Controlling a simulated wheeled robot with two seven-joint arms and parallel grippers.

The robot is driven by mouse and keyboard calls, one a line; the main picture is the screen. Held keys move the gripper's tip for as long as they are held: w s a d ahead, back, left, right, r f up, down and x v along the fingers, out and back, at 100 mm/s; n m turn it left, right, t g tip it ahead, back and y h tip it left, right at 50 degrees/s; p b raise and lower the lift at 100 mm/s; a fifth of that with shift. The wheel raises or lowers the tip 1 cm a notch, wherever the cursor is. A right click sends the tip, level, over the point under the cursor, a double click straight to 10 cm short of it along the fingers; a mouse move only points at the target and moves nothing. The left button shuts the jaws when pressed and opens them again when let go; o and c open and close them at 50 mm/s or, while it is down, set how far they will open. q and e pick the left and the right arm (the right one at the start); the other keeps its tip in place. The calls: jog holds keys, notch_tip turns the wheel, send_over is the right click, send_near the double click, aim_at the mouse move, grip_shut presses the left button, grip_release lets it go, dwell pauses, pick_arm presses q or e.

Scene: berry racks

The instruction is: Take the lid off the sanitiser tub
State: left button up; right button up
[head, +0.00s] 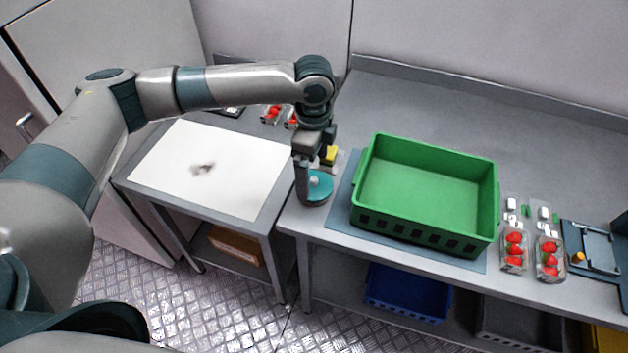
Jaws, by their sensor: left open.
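The sanitiser tub's round teal lid (321,191) shows at the left end of the long counter, with a small pale knob on top. The tub's body below it is mostly hidden. My left gripper (312,179) points down over the lid, open, with a dark finger at the left of the knob. The gripper covers part of the lid, and I cannot tell whether it touches the knob. My right gripper is not in view.
A green crate (425,232) stands empty on a blue-grey mat (341,204) right of the tub. Berry punnets (513,250) lie further right. A white board (210,165) covers the left table. A yellow object (329,155) sits just behind the gripper. The counter's back is clear.

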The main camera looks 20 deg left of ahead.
aim_at(314, 178)
pick_arm(q)
jog(key=shift+s+d+f+p, duration=0.1)
jog(key=shift+f+p, duration=0.3)
jog(key=shift+f, duration=1.15)
jog(key=c, duration=1.1)
